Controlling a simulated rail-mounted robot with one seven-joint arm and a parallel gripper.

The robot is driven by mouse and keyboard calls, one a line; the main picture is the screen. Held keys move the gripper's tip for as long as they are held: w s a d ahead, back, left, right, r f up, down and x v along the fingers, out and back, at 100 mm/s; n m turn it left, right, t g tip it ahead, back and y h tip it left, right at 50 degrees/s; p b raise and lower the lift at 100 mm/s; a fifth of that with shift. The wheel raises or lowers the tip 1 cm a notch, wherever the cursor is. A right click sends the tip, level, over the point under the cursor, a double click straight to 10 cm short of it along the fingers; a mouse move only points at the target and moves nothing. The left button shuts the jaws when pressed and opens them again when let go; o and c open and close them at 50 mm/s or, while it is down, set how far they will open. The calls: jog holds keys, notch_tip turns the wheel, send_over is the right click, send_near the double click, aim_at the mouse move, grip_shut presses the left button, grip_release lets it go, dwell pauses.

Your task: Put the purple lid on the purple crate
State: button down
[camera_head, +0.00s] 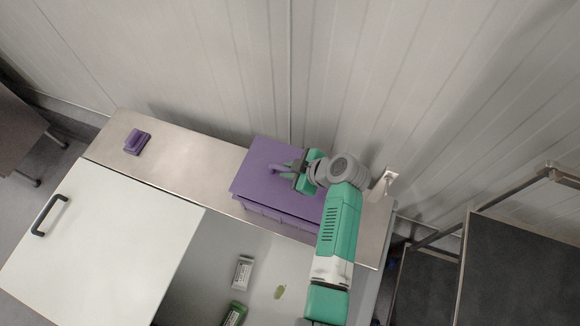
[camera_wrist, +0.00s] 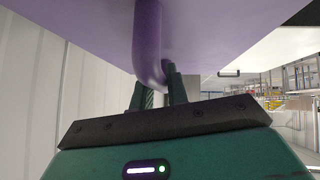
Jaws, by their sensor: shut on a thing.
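The purple lid (camera_head: 258,168) is a flat panel with a loop handle (camera_head: 281,167) on its face. My gripper (camera_head: 291,172) reaches in from the right and is shut on that handle. In the wrist view the purple handle (camera_wrist: 148,40) runs down from the lid (camera_wrist: 220,28) to between my fingers (camera_wrist: 158,88). The purple crate (camera_head: 280,222) stands on the metal counter under the lid; only part of its front side shows below the lid's near edge. I cannot tell whether the lid touches the crate's rim. My arm hides the lid's right part.
A small purple object (camera_head: 137,142) lies at the counter's left end. The metal counter (camera_head: 195,165) is bare between it and the crate. In front are a white panel with a black handle (camera_head: 80,240) and a recess with small packages (camera_head: 242,272). A ribbed wall (camera_head: 220,70) rises behind.

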jog(key=shift+f, duration=0.8)
jog(key=shift+f+b, duration=1.6)
jog(key=shift+b, duration=0.7)
jog(key=c, duration=1.3)
grip_release()
jog(key=v, duration=0.8)
